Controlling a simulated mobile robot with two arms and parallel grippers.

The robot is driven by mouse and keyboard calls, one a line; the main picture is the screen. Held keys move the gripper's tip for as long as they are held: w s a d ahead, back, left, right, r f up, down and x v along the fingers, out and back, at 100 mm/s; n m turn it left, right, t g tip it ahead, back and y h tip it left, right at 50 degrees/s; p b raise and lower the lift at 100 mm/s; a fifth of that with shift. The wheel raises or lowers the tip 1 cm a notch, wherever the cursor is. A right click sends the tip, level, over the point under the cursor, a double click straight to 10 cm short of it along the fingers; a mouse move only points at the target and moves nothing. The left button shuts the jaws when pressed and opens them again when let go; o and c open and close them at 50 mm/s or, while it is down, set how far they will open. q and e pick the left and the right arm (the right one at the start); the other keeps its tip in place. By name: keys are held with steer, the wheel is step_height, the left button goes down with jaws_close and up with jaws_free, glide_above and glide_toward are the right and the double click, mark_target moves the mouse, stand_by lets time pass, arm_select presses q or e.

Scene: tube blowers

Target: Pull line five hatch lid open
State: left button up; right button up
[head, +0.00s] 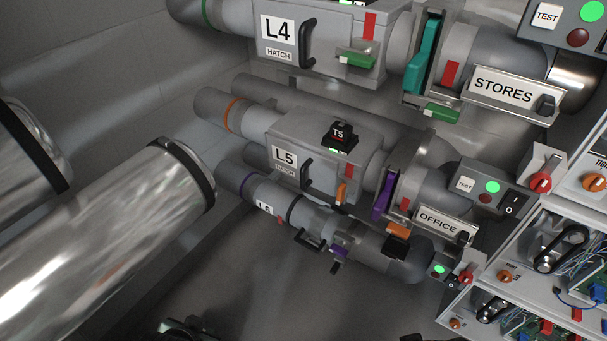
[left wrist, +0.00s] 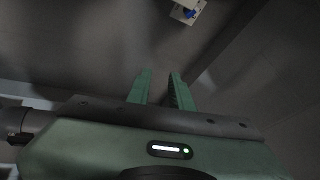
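The line five hatch is a grey box on a pipe with an orange ring, labelled "L5 HATCH" (head: 285,158). Its lid (head: 292,181) looks shut, with a dark bar handle (head: 307,172) on its front. A black T5 block (head: 340,135) with a green light sits on top. An orange latch-like piece (head: 341,193) is at the box's lower right. My left gripper (head: 188,328) shows only partly at the bottom edge, well below the hatch. In the left wrist view its green fingers (left wrist: 161,88) are apart with nothing between them. A dark scrap at the bottom edge may be my right gripper (head: 412,338).
The L4 hatch (head: 280,28) is above and the L6 pipe (head: 264,208) below. A purple gate (head: 384,196) and the OFFICE sign (head: 440,224) are to the right. Large metal cylinders (head: 110,235) fill the left. Open floor (head: 300,290) shows below the pipes.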

mark_target(301, 177)
arm_select(q)
steer(key=w+r+m+t, duration=0.5)
steer(key=w+r+m, duration=0.15)
steer(key=w, duration=0.35)
steer(key=w+r+m+t, duration=0.5)
steer(key=w+r+m, duration=0.15)
steer(key=w, duration=0.35)
steer(key=w+d+r+m+t+h, duration=0.3)
steer(key=w+d+r+m+h, duration=0.3)
steer(key=m, duration=0.4)
steer(key=w+d+m+g+h, duration=0.1)
steer(key=d+m+g+h, duration=0.1)
steer(key=d+m, duration=0.3)
steer(key=w+d+f+m+g+h, duration=0.1)
steer(key=w+d+m+h, duration=0.1)
steer(key=d+m, duration=0.4)
steer(key=w+d+m+g+h, duration=0.1)
steer(key=d+m+g+h, duration=0.1)
steer(key=d+m, duration=0.3)
steer(key=shift+w+d+f+m+g+h, duration=0.1)
steer(key=shift+f+m+g+h, duration=0.05)
steer(key=shift+m+h, duration=0.35)
steer(key=shift+w+d+f+m+g+h, duration=0.15)
steer(key=shift+m+h, duration=0.15)
steer(key=shift+m, duration=0.3)
steer(key=shift+s, duration=0.1)
arm_select(e)
steer(key=shift+v, duration=0.8)
